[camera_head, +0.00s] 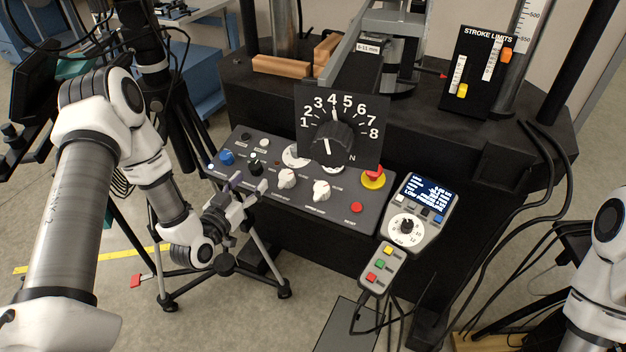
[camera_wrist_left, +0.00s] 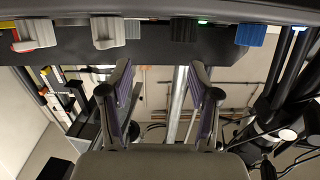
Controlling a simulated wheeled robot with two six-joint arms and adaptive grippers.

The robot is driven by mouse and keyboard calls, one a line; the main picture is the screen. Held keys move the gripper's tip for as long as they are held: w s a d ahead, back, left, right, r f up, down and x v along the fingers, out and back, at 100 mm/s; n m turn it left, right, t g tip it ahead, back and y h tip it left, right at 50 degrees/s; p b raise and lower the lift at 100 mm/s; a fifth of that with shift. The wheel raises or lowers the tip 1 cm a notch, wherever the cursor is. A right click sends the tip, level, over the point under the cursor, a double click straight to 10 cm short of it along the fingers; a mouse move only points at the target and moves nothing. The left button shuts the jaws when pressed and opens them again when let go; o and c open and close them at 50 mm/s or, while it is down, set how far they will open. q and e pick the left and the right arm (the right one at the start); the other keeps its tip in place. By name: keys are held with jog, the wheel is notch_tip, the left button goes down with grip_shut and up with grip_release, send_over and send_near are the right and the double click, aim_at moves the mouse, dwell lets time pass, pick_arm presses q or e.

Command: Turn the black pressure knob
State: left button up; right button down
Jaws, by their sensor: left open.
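A small black knob (camera_head: 255,167) sits on the sloping control panel (camera_head: 341,210), between a blue knob (camera_head: 227,157) and a white knob (camera_head: 287,179). The black knob also shows at the top of the left wrist view (camera_wrist_left: 183,30). A much larger black knob (camera_head: 334,142) is on an upright plate numbered 1 to 8; I cannot read which knob is labelled pressure. My left gripper (camera_head: 250,185) is open and empty, just in front of the small black knob. Its spread fingers also show in the left wrist view (camera_wrist_left: 160,80), apart from the knob. My right gripper is out of view.
A second white knob (camera_head: 321,191) and a red-and-yellow emergency button (camera_head: 373,176) are on the panel. A handset with a screen (camera_head: 408,215) and a button box (camera_head: 379,268) hang at its right. A tripod (camera_head: 228,262) stands below my left gripper.

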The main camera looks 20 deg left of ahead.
aim_at(253, 168)
pick_arm(q)
jog(key=shift+a+f+n+y+b, duration=0.25)
jog(key=shift+a+f+b, duration=0.2)
jog(key=shift+a, duration=0.2)
jog(key=shift+a+f+n+y+b, duration=0.3)
jog(key=shift+a+f, duration=0.15)
jog(key=shift+a, duration=0.15)
jog(key=w, duration=0.7)
jog(key=shift+w+a+r, duration=0.1)
jog(key=shift+w+r, duration=0.1)
jog(key=shift+w, duration=0.15)
jog(key=c, duration=1.2)
